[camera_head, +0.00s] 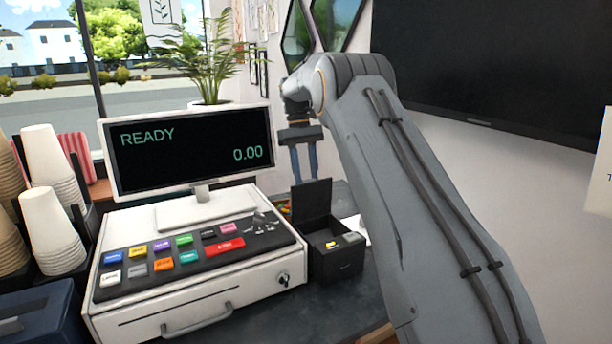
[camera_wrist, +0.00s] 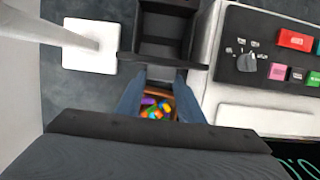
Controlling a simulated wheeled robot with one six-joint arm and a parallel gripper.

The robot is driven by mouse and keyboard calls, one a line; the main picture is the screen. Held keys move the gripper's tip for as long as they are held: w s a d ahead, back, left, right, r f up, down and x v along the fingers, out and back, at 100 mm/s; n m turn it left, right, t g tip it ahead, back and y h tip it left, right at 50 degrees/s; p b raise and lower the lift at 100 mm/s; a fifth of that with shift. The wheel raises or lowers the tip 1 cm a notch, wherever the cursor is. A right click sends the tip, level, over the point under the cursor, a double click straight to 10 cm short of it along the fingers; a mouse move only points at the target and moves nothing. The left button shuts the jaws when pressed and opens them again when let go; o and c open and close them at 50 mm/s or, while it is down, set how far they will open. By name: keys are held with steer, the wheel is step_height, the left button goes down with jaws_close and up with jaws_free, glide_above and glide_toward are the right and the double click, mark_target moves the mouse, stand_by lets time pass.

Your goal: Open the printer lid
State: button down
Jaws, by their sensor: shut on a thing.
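The printer (camera_head: 337,262) is a small black box to the right of the cash register in the head view. Its lid (camera_head: 311,201) is raised and stands about upright at the back of the box. The printer's dark body (camera_wrist: 165,22) is at the top of the wrist view, with the lid's edge (camera_wrist: 192,63) below it. My gripper (camera_head: 304,177) points down at the lid's top edge from behind and is shut on the lid. In the wrist view, my gripper's blue-grey fingers (camera_wrist: 157,80) meet that edge. Their exact contact is partly hidden.
The cash register (camera_head: 160,310) with its READY screen (camera_head: 192,148) stands close at the left. A small wooden tray of colourful pieces (camera_wrist: 157,106) lies behind the lid. A white square-based stand (camera_wrist: 90,46) is on the printer's other side. Stacked cups (camera_head: 50,230) are at far left.

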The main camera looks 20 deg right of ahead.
steer(key=shift+s+f, duration=0.15)
steer(key=shift+f, duration=0.25)
steer(key=c, duration=1.2)
jaws_free()
steer(key=shift+r, duration=0.2)
steer(key=b+v, duration=0.3)
steer(key=v, duration=0.4)
steer(key=shift+r, duration=0.4)
